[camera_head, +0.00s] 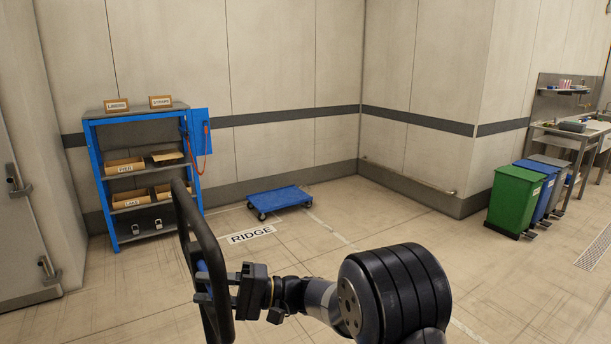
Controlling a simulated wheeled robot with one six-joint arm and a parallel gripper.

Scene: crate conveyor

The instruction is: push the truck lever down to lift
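The truck's black loop handle (186,228) stands upright and slightly tilted in the lower left of the head view. A small blue part (203,266) shows inside the loop; it may be the lever, but I cannot tell for sure. My gripper (208,287) is at the handle's lower part, with its fingers reaching across the right bar and seemingly closed around it. The fingertips show just left of that bar, close below the blue part. The truck's body and forks are out of view.
A blue shelf rack (97,180) with cardboard bins stands at the left wall. A low blue platform dolly (279,199) is on the floor beyond a "RIDGE" floor label (250,234). Green (513,200) and blue bins stand at right near a workbench.

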